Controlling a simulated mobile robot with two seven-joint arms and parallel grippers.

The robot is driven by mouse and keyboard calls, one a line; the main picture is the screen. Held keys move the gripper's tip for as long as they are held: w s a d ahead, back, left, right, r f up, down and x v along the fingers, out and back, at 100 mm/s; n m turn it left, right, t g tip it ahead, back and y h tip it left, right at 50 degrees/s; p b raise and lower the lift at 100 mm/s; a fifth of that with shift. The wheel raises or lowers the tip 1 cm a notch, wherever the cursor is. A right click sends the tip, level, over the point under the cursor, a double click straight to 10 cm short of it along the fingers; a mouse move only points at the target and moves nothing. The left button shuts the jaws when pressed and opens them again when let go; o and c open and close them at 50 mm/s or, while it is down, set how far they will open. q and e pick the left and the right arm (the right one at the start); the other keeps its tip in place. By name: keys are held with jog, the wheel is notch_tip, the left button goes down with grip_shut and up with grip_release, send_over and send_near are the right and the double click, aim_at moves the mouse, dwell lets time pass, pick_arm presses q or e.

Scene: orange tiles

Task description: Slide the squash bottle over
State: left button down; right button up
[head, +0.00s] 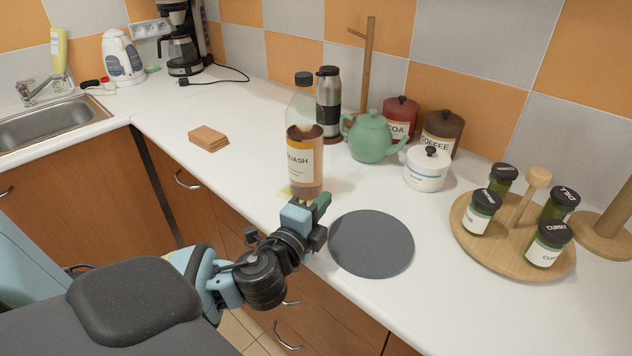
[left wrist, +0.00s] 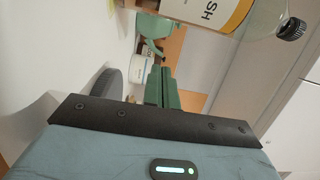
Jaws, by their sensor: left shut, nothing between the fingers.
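The squash bottle (head: 304,155) stands upright on the white counter, with a dark cap, clear neck and a cream and orange label. It also shows sideways at the top of the left wrist view (left wrist: 232,12). My left gripper (head: 322,203) is shut and empty, low in front of the bottle at the counter's front edge. Its green fingers (left wrist: 163,86) are together in the left wrist view. In the head view the fingertips overlap the bottle's lower right side; I cannot tell whether they touch it. My right gripper is not in view.
A dark grey round mat (head: 371,244) lies right of the bottle. Behind are a steel flask (head: 328,103), a green teapot (head: 371,138) and a white pot (head: 427,170). A wooden spice tray (head: 478,246) stands at right. Brown coasters (head: 208,139) lie left, with clear counter around them.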

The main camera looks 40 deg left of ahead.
aim_at(315, 183)
pick_arm(q)
jog(key=w, duration=0.4)
jog(key=shift+w+a+r, duration=0.1)
jog(key=shift+w+a, duration=0.25)
jog(key=shift+a, duration=0.05)
jog(key=a, duration=0.3)
jog(key=shift+s+a+p, duration=0.1)
jog(key=shift+p, duration=0.2)
jog(key=shift+a, duration=0.3)
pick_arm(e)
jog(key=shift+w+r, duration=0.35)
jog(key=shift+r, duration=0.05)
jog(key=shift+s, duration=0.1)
